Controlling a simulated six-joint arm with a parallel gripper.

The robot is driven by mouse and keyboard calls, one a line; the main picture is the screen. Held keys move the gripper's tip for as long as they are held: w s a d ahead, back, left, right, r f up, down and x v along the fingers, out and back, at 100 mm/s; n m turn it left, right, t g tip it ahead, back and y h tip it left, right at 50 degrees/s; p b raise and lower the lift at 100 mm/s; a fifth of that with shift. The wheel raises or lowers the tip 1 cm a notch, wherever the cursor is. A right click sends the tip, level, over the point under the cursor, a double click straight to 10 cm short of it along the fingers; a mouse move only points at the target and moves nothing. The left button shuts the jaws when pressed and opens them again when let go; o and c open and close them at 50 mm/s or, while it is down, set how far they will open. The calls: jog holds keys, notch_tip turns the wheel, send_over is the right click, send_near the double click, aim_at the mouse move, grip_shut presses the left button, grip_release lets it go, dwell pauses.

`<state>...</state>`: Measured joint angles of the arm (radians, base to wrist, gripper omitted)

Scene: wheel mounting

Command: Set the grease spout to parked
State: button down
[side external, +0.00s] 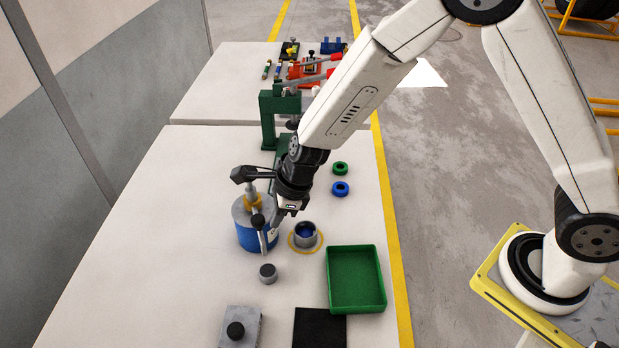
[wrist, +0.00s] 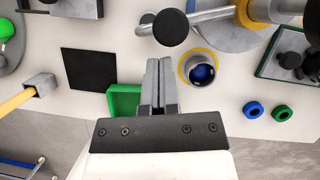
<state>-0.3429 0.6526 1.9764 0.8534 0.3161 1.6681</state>
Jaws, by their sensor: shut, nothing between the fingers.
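The grease pump is a blue drum (side external: 257,238) with a grey top and a yellow collar (side external: 253,202). Grey tubes and black knobs are on its head, and a black-ended lever (side external: 240,174) sticks out at the top. A grey arm with a round black knob (side external: 258,221), apparently the spout, hangs at the drum's front. The wrist view shows a grey tube (wrist: 215,15) and a round black knob (wrist: 171,27) close beyond my fingertips. My gripper (side external: 275,223) is shut and empty, right of the drum; its fingers (wrist: 159,68) show side by side. I cannot tell whether they touch the knob.
A grey cup with blue inside (side external: 305,235) stands on a yellow ring beside the drum. A green tray (side external: 330,283), a black mat (side external: 319,329) and a small grey cylinder (side external: 268,273) are nearer the front. Blue (side external: 340,188) and green (side external: 340,168) rings lie behind.

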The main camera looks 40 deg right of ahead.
jog(key=s+d+r, duration=0.4)
jog(key=d+r, duration=0.1)
jog(key=r, duration=0.4)
jog(key=shift+s+r, duration=0.15)
jog(key=shift+s, duration=0.2)
dwell(0.3)
jog(key=shift+d, duration=0.1)
jog(key=s+d+n+h, duration=0.2)
jog(key=s+d+n, duration=0.2)
jog(key=d+n, duration=0.3)
jog(key=s+d+n+h, duration=0.1)
jog(key=s+d+n, duration=0.4)
jog(key=n, duration=1.2)
jog(key=shift+d+f+h, duration=0.25)
jog(key=shift+d+h, duration=0.15)
jog(key=shift+d, duration=0.7)
